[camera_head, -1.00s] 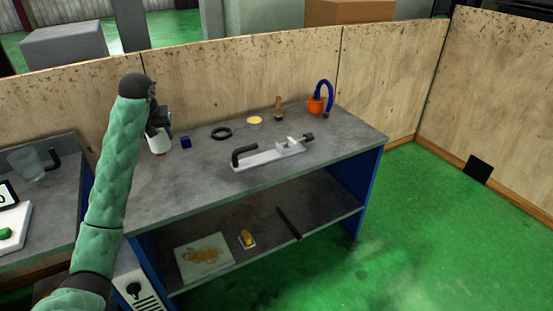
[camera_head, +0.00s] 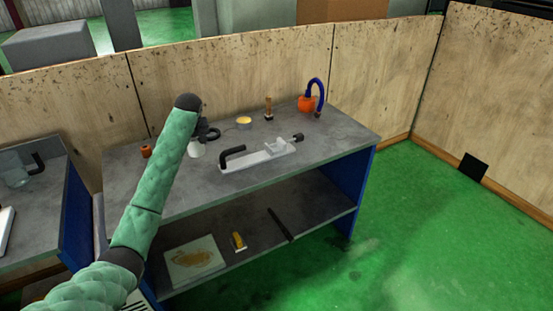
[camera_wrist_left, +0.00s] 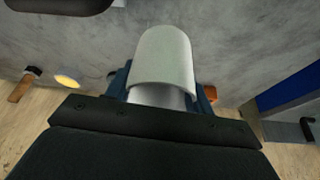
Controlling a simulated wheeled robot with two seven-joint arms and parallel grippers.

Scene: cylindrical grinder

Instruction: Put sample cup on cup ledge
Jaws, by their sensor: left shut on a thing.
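The white sample cup (camera_head: 196,149) is held by my left gripper (camera_head: 203,135) above the grey bench top. The cup fills the upper middle of the left wrist view (camera_wrist_left: 165,57), between the dark blue fingers. The gripper is shut on it, and its fingers are mostly hidden behind the cup and the black housing. On the bench, just right of the cup, lies a pale metal fixture (camera_head: 258,158) with a black handle and a small block at its right end. I cannot tell which part is the cup ledge. My right gripper is out of view.

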